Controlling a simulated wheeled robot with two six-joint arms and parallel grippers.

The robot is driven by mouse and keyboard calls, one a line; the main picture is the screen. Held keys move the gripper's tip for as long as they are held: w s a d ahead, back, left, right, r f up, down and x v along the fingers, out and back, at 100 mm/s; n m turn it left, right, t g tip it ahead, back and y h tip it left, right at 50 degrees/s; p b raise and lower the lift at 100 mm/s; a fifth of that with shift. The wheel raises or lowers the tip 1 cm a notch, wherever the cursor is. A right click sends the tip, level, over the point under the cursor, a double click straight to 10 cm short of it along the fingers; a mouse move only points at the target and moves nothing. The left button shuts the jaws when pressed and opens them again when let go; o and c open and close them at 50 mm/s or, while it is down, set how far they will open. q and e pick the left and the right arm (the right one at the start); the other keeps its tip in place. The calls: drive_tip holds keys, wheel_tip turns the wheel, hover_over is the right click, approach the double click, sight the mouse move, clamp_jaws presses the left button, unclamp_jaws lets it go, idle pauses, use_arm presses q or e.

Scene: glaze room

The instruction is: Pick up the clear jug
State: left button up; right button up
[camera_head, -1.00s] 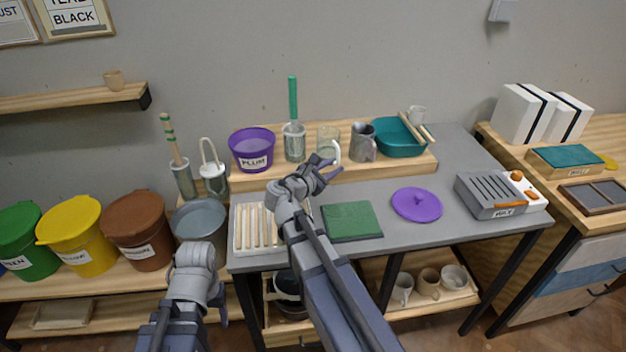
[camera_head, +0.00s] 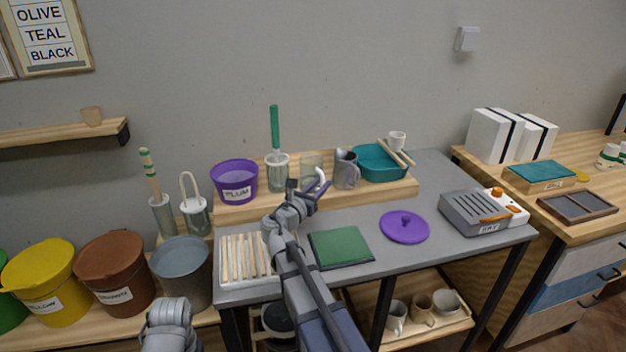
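The clear jug (camera_head: 309,163) is a see-through vessel with a pale curved handle on its right side. It stands on the raised wooden shelf at the back of the grey table, between a glass jar with a green-handled tool (camera_head: 277,168) and a grey mug (camera_head: 346,171). My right gripper (camera_head: 307,190) is just in front of the jug, its fingers apart and nothing seen between them. It hides the jug's lower part, and I cannot tell whether it touches the handle. My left arm shows only its wrist at the bottom left; its fingers are out of frame.
A purple PLUM bucket (camera_head: 236,182) stands left on the shelf, a teal basin (camera_head: 380,165) right. On the table (camera_head: 440,176) lie a slatted white tray (camera_head: 222,262), a green mat (camera_head: 340,247), a purple lid (camera_head: 404,228) and a grey device (camera_head: 472,212). Bare table lies around the lid.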

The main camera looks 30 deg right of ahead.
drive_tip(key=x, duration=0.5)
drive_tip(key=shift+f, duration=0.1)
clamp_jaws()
idle(1.2)
